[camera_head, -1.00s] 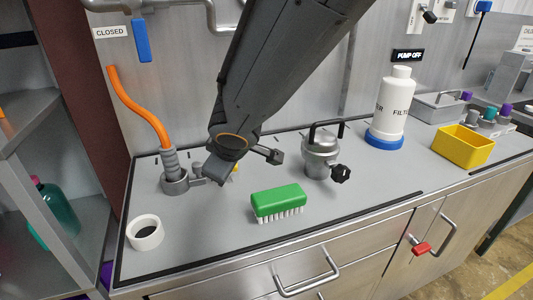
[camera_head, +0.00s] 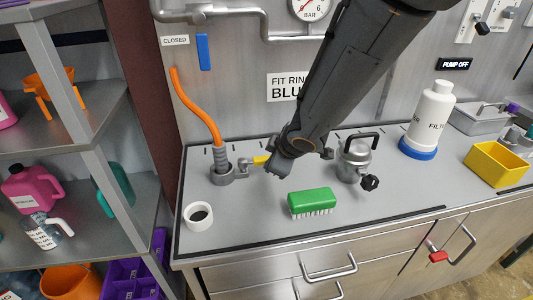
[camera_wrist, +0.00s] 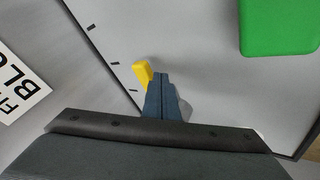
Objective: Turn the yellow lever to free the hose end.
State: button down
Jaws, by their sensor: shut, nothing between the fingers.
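The yellow lever (camera_head: 261,160) sticks out to the right of a grey metal fitting at the back left of the bench. The orange hose (camera_head: 196,107) runs down to a ribbed grey hose end (camera_head: 220,160), which stands upright in a round grey socket (camera_head: 222,178) beside that fitting. My gripper (camera_head: 273,172) is just right of the lever and hides part of it. In the wrist view, my shut, empty fingers (camera_wrist: 162,96) are close beside the yellow lever (camera_wrist: 143,73). I cannot tell whether they touch it.
A green brush (camera_head: 311,202) lies right of my gripper. A metal lidded pot (camera_head: 354,162) stands behind it. A white ring-shaped cup (camera_head: 198,217) is at the front left. A white filter bottle (camera_head: 430,115) and yellow bin (camera_head: 497,164) are farther right.

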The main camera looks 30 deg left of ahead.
jog(key=shift+w+p, duration=0.25)
jog(key=shift+p, duration=0.05)
jog(key=shift+w+d+r, duration=0.1)
jog(key=shift+w+r, duration=0.05)
jog(key=shift+w, duration=0.3)
dwell(0.5)
jog(key=shift+s, duration=0.1)
jog(key=shift+s+d+b, duration=0.1)
jog(key=shift+d+b, duration=0.15)
jog(key=shift+b, duration=0.05)
jog(key=s+d, duration=0.1)
jog(key=s+d+b, duration=0.1)
jog(key=s, duration=0.1)
jog(key=shift+s+d+r, duration=0.1)
jog(key=shift+s+d, duration=0.1)
jog(key=shift+d, duration=0.05)
jog(key=w+d+p+v, duration=0.1)
jog(key=p+v, duration=0.3)
jog(key=v, duration=0.5)
jog(key=shift+w+r, duration=0.15)
jog(key=shift+w, duration=0.15)
